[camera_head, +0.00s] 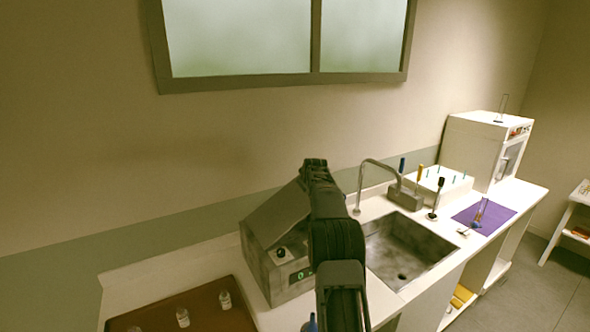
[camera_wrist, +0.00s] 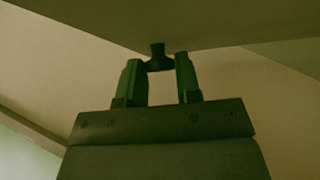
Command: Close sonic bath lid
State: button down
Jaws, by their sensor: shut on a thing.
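The sonic bath (camera_head: 256,270) is a grey box on the counter left of the sink, with a dial and a green light on its front. Its grey lid (camera_head: 276,213) is tilted, sloping up toward the right. The lid's upper right part is hidden behind my arm. In the wrist view, my gripper (camera_wrist: 158,68) has its two fingers on either side of a small dark knob (camera_wrist: 157,49), which projects from the flat lid surface (camera_wrist: 190,22). The gripper is shut on this knob. In the head view the fingertips cannot be made out.
A brown tray (camera_head: 205,312) with several small bottles lies front left. The sink (camera_head: 405,250) and its tap (camera_head: 366,175) are right of the bath. Beyond stand a white rack (camera_head: 437,184), a purple mat (camera_head: 484,215) and a white appliance (camera_head: 478,150). The wall is behind the counter.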

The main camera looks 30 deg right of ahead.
jog(key=shift+d+f+m+y, duration=0.35)
jog(key=shift+d+f+y, duration=0.3)
jog(key=shift+f, duration=0.95)
jog(key=shift+d+f+m+y, duration=0.4)
jog(key=shift+d+f, duration=0.5)
jog(key=shift+f, duration=0.7)
jog(key=shift+d+f+m+y, duration=0.25)
jog(key=shift+d+f+y, duration=0.45)
jog(key=shift+f, duration=0.9)
jog(key=c, duration=0.8)
grip_release()
jog(key=b+v, duration=0.6)
jog(key=v, duration=0.7)
jog(key=shift+s+a+r+b, duration=0.15)
jog(key=shift+r+b, duration=0.15)
jog(key=shift+r, duration=0.1)
